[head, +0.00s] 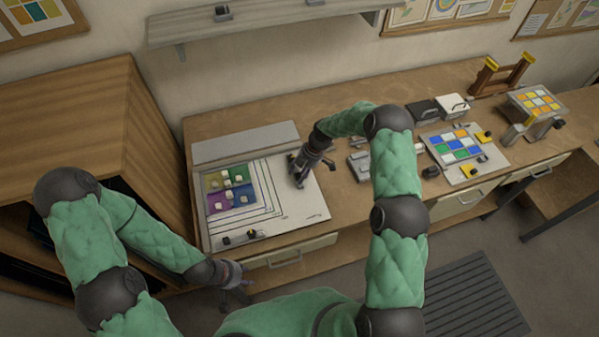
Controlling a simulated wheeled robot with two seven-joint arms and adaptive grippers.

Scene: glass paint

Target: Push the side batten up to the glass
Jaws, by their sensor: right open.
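The glass (215,203), a square with yellow, green, purple and blue areas and several small pale blocks on it, lies at the left of a white board (304,212). Nested dark outlines run along the glass's right and front sides. A grey strip (245,143) lies along the board's back edge. I cannot clearly pick out the side batten; part of the board is hidden under my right gripper. My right gripper (298,178) is open, pointing down over the board, right of the glass and apart from it. My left gripper (238,293) hangs in front of the bench; its jaws are unclear.
A small tray (238,240) with little items lies at the board's front left. Grey metal pieces (358,163), a coloured tile panel (455,147) and dark boxes (424,109) stand to the right. A wooden cabinet (75,105) borders the left, and a shelf (270,22) hangs above.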

